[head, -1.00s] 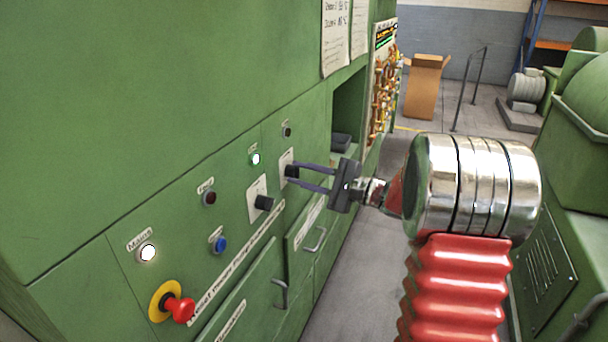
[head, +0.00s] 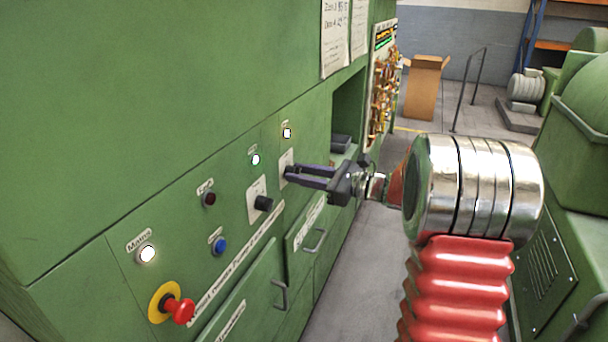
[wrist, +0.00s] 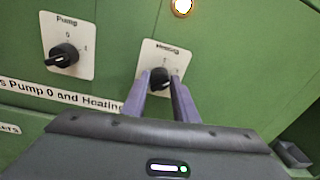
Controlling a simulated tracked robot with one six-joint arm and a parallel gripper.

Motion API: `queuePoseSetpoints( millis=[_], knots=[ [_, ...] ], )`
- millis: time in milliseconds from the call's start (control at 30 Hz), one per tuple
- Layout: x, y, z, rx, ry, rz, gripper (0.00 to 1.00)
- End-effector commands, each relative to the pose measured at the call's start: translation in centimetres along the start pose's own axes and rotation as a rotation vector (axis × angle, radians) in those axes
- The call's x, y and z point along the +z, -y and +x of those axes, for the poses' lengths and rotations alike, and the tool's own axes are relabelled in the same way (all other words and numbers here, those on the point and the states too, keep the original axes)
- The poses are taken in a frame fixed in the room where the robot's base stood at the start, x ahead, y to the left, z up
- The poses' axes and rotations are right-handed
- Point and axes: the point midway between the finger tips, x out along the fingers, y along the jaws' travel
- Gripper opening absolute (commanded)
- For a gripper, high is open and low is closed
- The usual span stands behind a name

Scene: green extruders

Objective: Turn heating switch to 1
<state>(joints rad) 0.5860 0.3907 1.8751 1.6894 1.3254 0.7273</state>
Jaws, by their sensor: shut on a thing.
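The heating switch (wrist: 161,78) is a black rotary knob on a white plate labelled Heating in the wrist view. My gripper (wrist: 162,80) has its two purple-grey fingers on either side of the knob and is shut on it. In the head view my gripper (head: 289,172) reaches the panel from the right, and its fingers largely hide the knob. The lamp above the heating switch (head: 287,133) glows warm white; it also shows lit in the wrist view (wrist: 181,6). The knob's exact pointer position is hard to read between the fingers.
The pump switch (head: 263,204) is left of the heating switch. A green lamp (head: 255,160) and a white lamp (head: 147,254) are lit. A blue button (head: 220,245) and a red emergency stop (head: 178,309) sit lower left. Drawer handles (head: 316,241) protrude below.

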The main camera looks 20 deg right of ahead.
Motion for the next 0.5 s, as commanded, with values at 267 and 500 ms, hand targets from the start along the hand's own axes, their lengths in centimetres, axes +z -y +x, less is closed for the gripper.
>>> queuePoseSetpoints(
  millis=[267,500],
  knots=[
    [0.08,-0.25,0.30,0.022,-0.007,0.163,0.04],
    [0.11,-0.22,0.31,0.026,-0.009,0.218,0.04]
  ],
)
